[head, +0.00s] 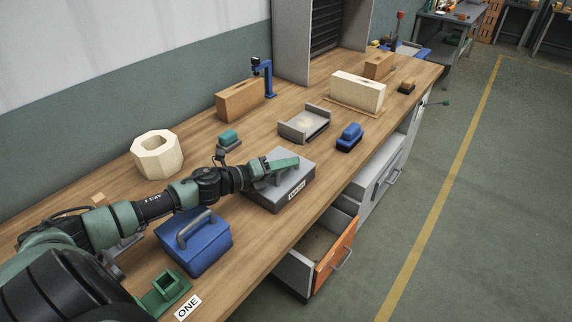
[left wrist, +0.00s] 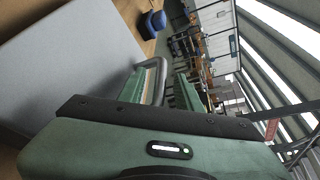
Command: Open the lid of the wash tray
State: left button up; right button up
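A grey box with a closed flat lid (head: 293,187) and a small white label on its front, too small to read surely, stands near the front edge of the bench; it appears to be the wash tray. Its lid also shows in the left wrist view (left wrist: 60,70). My left gripper (head: 284,163) is over the lid. In the left wrist view its green fingers (left wrist: 168,95) stand apart, with the grey lid handle (left wrist: 160,66) between or just beyond them; a gap shows at the right finger. My right gripper is not in view.
A blue box with a grey handle (head: 206,254) stands just left of the grey box. Behind are a grey open tray (head: 304,124), a blue brush-like block (head: 349,136) and a pale octagonal block (head: 157,155). An orange-fronted drawer (head: 336,258) hangs open below the bench.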

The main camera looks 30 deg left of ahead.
pick_arm(q)
jog(key=shift+w+f, duration=0.1)
jog(key=shift+w, duration=0.1)
grip_shut()
dwell(1.4)
